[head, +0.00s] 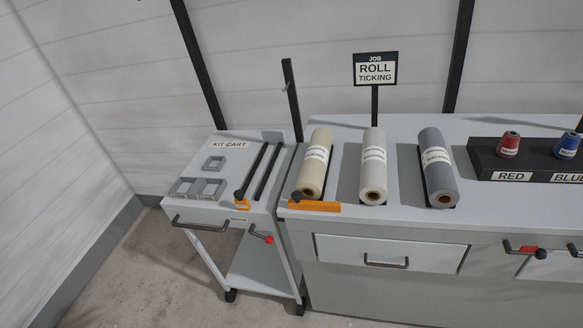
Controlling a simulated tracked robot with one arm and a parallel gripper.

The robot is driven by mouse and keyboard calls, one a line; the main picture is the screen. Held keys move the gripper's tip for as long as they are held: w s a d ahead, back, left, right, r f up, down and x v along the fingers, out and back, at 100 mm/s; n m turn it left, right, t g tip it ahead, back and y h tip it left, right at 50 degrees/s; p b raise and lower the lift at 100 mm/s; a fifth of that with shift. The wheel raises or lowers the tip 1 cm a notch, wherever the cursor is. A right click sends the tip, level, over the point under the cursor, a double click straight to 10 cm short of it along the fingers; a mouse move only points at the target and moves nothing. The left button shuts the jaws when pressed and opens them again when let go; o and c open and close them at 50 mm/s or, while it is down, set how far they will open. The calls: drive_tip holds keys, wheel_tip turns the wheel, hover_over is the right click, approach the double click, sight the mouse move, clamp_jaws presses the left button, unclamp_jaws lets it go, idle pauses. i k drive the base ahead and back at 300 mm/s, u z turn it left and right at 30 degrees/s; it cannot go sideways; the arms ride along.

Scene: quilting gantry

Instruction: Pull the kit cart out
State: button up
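The kit cart (217,161) is a light grey wheeled cart labelled "KIT CART", standing on the left against the left end of the bench. A dark bar handle (200,225) runs along its front edge. A small lever with a red knob (268,239) sits on the front at the right. An orange piece with a black knob (241,203) is on its top near the front right. Two dark rails (264,171) and grey square frames (197,188) lie on top. My gripper is not in view.
The grey bench (345,225) holds cream, white and grey rolls, with an orange bar (314,206) at its front left. A sign (375,69) reads "JOB ROLL TICKING". A black rack (520,160) holds red and blue spools. Floor (145,260) left of and before the cart is clear.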

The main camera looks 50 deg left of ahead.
sight(257, 163)
drive_tip(key=u, duration=1.2)
drive_tip(key=i, duration=0.95)
drive_tip(key=u, duration=1)
drive_tip(key=k, duration=0.7)
drive_tip(key=z, duration=0.1)
